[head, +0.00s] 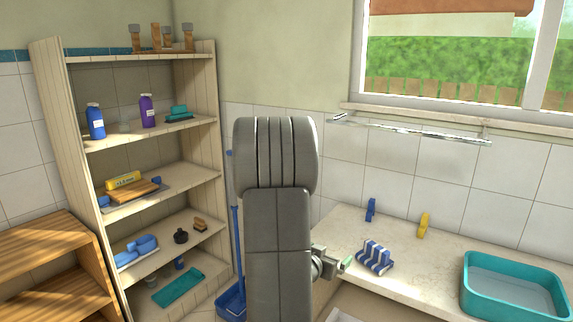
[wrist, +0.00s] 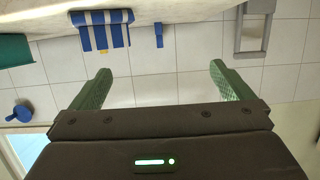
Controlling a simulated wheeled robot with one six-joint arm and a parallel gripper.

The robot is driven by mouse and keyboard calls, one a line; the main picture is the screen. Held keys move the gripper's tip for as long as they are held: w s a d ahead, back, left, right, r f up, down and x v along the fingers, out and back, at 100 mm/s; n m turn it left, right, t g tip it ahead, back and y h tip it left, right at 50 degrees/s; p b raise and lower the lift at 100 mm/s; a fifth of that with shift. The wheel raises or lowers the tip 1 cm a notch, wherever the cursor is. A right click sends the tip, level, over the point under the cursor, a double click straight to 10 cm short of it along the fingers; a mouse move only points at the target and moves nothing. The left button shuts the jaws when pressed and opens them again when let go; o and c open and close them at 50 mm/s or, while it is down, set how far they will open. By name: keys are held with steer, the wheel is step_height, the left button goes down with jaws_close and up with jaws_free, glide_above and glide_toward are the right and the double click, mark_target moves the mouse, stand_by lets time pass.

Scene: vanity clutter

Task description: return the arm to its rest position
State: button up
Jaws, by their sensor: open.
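My arm (head: 279,230) rises through the middle of the head view, its large grey links hiding part of the wall and shelf edge. My gripper (head: 345,264) shows only partly, past the right side of the arm, beside the counter's left end. In the wrist view my gripper (wrist: 160,69) has its two green fingers wide apart, with nothing between them but the tiled wall behind.
The counter (head: 425,262) holds a blue-and-white striped cloth (head: 375,257), a blue peg (head: 371,210), a yellow peg (head: 423,225) and a teal basin (head: 513,288). A stocked shelf unit (head: 50,120) and a wooden rack (head: 40,238) stand left. A towel rail (head: 410,130) crosses the wall.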

steer(key=a+f+n+t+y+b, duration=0.2)
steer(key=a+f+n+y+b, duration=0.1)
steer(key=a+f, duration=0.5)
steer(key=s+f+n+y, duration=0.1)
steer(key=y, duration=0.1)
steer(key=shift+f+n+y, duration=0.35)
steer(key=shift+n+y, duration=0.05)
